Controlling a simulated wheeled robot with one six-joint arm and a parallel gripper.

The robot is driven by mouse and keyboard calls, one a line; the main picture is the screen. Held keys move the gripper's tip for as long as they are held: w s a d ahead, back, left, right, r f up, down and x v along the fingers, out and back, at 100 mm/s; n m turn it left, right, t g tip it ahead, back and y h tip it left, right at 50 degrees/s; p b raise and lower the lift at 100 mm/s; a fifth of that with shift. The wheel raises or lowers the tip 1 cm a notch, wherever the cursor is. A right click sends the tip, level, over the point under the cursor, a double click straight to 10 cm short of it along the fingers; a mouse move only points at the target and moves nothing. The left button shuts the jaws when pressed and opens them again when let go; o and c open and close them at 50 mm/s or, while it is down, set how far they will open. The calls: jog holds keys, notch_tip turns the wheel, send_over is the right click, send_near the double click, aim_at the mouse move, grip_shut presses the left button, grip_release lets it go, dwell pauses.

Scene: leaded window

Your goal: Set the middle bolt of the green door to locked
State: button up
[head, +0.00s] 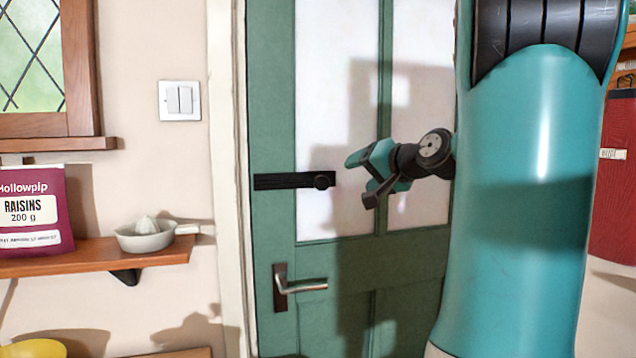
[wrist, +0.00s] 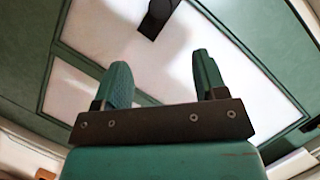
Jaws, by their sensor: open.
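The green door (head: 340,255) with pale panels stands ahead and looks closed. In the wrist view, a dark end of the bolt (wrist: 155,20) shows at the top, beyond and between my gripper's spread fingers (wrist: 160,68).
A lever handle (head: 300,286) sits below the bolt. Left of the white door frame (head: 228,180) are a light switch (head: 180,100) and a wooden shelf (head: 90,258) with a raisins packet (head: 35,212) and a juicer (head: 146,236). My arm hides the door's right side.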

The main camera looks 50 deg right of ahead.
aim_at(325, 182)
jog(key=p+x, duration=0.5)
jog(key=x, duration=1.1)
jog(key=shift+w+a+f, duration=0.1)
jog(key=shift+w+f, duration=0.05)
jog(key=shift+w, duration=0.05)
